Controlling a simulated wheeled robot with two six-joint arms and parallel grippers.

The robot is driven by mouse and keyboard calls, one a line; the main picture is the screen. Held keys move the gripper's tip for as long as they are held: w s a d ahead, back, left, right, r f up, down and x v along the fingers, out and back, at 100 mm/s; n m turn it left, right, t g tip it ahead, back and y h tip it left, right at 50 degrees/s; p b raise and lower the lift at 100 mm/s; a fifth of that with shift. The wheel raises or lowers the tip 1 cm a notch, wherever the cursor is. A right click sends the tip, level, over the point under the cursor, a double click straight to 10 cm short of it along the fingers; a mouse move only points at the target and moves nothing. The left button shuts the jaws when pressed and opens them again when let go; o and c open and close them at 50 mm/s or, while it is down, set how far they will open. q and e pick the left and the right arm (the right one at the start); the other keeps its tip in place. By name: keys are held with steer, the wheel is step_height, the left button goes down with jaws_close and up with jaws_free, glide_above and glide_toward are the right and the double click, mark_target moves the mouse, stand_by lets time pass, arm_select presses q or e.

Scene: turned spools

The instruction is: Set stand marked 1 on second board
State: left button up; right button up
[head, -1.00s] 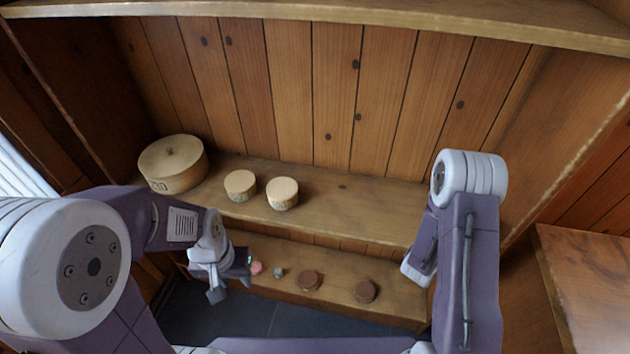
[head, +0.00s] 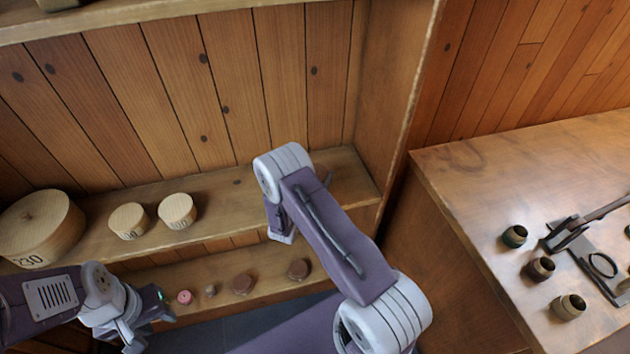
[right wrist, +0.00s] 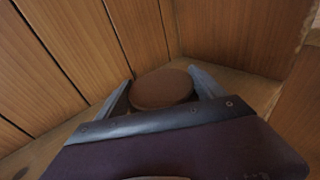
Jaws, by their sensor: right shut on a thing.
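My right gripper (right wrist: 160,80) is shut on a brown round stand (right wrist: 162,92) with a flat top, seen in the right wrist view between its two fingers. The stand is close to a corner of the shelf, above or on a board; I cannot tell whether it touches. No mark on it shows.
Pale round boxes (head: 128,221) (head: 177,210) and a larger lidded one (head: 40,228) stand left on the middle board. Brown round pieces (head: 242,284) (head: 298,269), a pink one (head: 185,297) and a small one (head: 210,291) sit below. A counter (head: 500,180) with small pots is right.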

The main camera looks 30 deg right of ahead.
steer(key=shift+f, duration=1.75)
steer(key=o, duration=1.5)
steer(key=shift+o, duration=0.2)
